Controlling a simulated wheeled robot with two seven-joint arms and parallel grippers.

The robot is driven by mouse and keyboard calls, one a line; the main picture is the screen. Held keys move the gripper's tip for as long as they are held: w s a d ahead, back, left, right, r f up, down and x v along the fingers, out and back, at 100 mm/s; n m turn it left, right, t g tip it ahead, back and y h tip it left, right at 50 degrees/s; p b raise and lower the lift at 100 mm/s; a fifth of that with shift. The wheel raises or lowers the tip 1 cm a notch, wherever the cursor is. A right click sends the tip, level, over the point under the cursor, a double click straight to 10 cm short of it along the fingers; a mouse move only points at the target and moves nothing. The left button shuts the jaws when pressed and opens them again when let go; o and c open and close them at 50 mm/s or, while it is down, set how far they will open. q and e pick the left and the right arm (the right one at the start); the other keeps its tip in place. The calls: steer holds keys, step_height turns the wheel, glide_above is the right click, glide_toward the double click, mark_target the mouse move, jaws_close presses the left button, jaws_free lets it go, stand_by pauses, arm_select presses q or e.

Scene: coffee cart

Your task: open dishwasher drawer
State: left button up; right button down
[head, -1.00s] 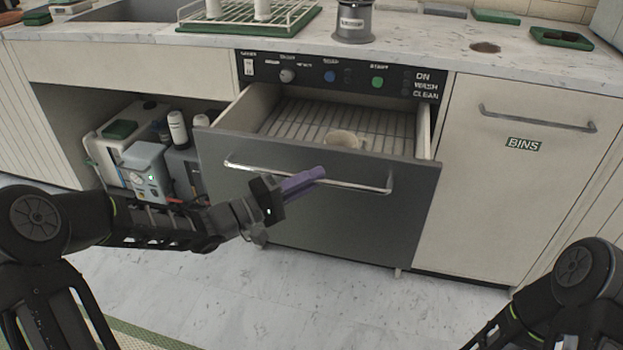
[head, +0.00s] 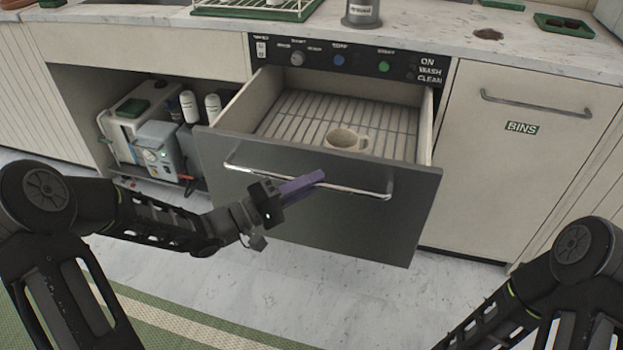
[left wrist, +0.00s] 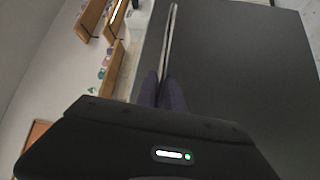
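The dishwasher drawer (head: 320,205) is pulled well out from under its control panel (head: 345,61). Its grey front carries a long metal handle bar (head: 350,188). Inside, a beige mug (head: 347,140) stands on the slatted rack (head: 300,118). My left gripper (head: 318,176) has purple fingers and is shut on the handle near its middle. In the left wrist view the fingers (left wrist: 163,88) close together at the handle bar (left wrist: 170,40). Of my right arm only links show at the lower right, and its gripper is out of view.
A cupboard door labelled BINS (head: 522,128) is to the right. An open bay at left holds machines and bottles (head: 189,107). The counter above holds a green dish rack (head: 255,8) and a metal canister (head: 363,14).

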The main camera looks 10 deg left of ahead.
arm_select(q)
steer(key=o, duration=0.5)
steer(key=shift+c, duration=0.2)
steer(key=shift+a, duration=0.15)
steer(key=p+v, duration=0.1)
steer(key=v, duration=0.6)
steer(key=shift+s+a, duration=0.2)
steer(key=shift+s, duration=0.05)
steer(key=shift+f, duration=0.1)
